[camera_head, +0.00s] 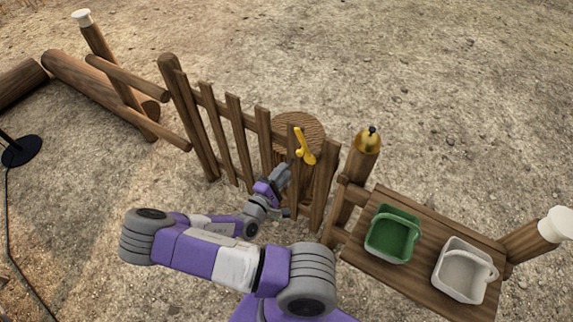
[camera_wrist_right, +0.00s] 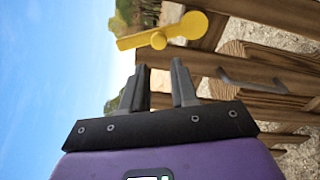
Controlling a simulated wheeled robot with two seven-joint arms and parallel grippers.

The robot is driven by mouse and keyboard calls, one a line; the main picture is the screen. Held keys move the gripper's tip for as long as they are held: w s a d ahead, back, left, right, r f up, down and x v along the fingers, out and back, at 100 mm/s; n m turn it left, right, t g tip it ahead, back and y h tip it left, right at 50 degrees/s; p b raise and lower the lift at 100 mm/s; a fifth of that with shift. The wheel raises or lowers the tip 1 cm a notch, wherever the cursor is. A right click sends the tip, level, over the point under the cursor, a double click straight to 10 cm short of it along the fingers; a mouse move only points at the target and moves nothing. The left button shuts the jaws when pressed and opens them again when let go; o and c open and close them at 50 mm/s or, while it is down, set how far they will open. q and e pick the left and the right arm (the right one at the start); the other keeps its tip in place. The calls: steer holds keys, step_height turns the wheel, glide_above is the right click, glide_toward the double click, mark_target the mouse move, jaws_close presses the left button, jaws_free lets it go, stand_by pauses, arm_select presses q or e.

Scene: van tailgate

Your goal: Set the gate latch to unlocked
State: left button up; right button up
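The yellow gate latch (camera_head: 304,147) is on the upper part of the wooden gate (camera_head: 234,125), near its right end. In the right wrist view the latch (camera_wrist_right: 180,32) is a flat lever with a round end at right and a small knob near its middle. My right gripper (camera_head: 286,166) is just below and left of the latch in the head view. In the wrist view its two fingers (camera_wrist_right: 160,68) are apart and empty, pointing toward the latch without visibly touching it. My left gripper is out of view.
A post with a golden bell-like object (camera_head: 368,139) stands right of the gate. A wooden bench (camera_head: 424,225) holds a green basket (camera_head: 391,238) and a white basket (camera_head: 462,273). A stump (camera_head: 298,128) stands behind the gate. A grey metal bar (camera_wrist_right: 250,83) shows beside the fingers.

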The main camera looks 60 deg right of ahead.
mark_target(302, 150)
steer(key=shift+h, duration=0.6)
steer(key=w+f, duration=0.1)
steer(key=w, duration=0.2)
steer(key=w+f+b, duration=0.1)
steer(key=w+f, duration=0.1)
steer(key=w+d+f+b, duration=0.1)
steer(key=w+f, duration=0.1)
steer(key=w, duration=0.1)
steer(key=shift+w+f, duration=0.2)
steer(key=shift+w, duration=0.1)
jaws_close()
steer(key=w+d+f+m+g+b, duration=0.1)
steer(key=w+d+m+g+b, duration=0.1)
steer(key=w+m+g+b, duration=0.35)
steer(key=s+d+r+m+g+y+p, duration=0.1)
steer(key=s+d+r+m+g+y, duration=0.2)
steer(key=s+d+r+g, duration=0.3)
steer(key=shift+s+d+r+g+y, duration=0.4)
steer(key=shift+s+d+g, duration=0.95)
steer(key=shift+s, duration=0.85)
steer(key=shift+a+m, duration=0.15)
steer(key=shift+m, duration=0.1)
